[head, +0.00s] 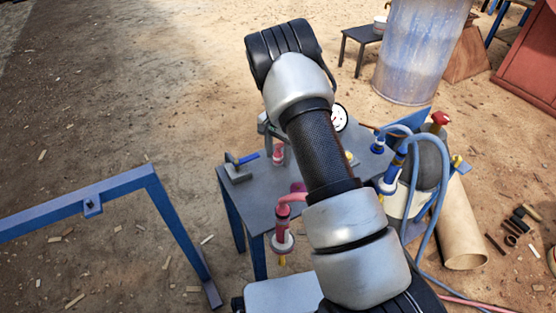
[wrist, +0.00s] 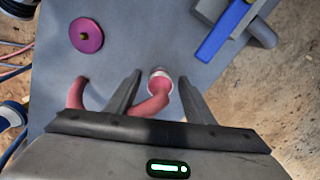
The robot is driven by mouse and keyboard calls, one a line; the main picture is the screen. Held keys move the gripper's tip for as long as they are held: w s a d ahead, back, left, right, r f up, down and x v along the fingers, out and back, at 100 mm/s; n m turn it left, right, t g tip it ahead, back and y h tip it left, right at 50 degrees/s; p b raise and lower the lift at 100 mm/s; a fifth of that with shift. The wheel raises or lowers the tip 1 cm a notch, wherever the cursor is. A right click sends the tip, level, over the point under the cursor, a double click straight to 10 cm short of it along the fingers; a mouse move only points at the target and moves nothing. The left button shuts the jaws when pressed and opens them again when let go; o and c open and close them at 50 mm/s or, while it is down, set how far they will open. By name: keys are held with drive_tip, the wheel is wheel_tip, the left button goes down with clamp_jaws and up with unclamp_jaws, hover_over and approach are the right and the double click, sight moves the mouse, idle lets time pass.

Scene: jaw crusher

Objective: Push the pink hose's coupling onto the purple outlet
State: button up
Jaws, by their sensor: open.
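The pink hose's coupling (wrist: 159,72), with a pale collar round its end, stands between my open fingers in the wrist view. My gripper (wrist: 160,78) has a finger on each side of it, with visible gaps. The pink hose (wrist: 151,106) bends back under my gripper's body, which hides part of it. The coupling also shows in the head view (head: 278,154). In the head view the outlet (head: 298,187) is partly hidden by my arm.
A blue-handled tool (wrist: 225,32) lies on the grey table (wrist: 125,40). A red-and-white fitting with a pink hose (head: 283,240) is at the table's near edge. Blue hoses (head: 412,180) loop at the right. A blue frame (head: 90,207) stands at the left.

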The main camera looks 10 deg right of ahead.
sight(277, 151)
drive_tip(key=shift+c, duration=0.2)
drive_tip(key=c, duration=0.9)
wheel_tip(277, 151, up, 10)
drive_tip(key=shift+p, duration=1.2)
drive_tip(key=shift+s+a, duration=0.1)
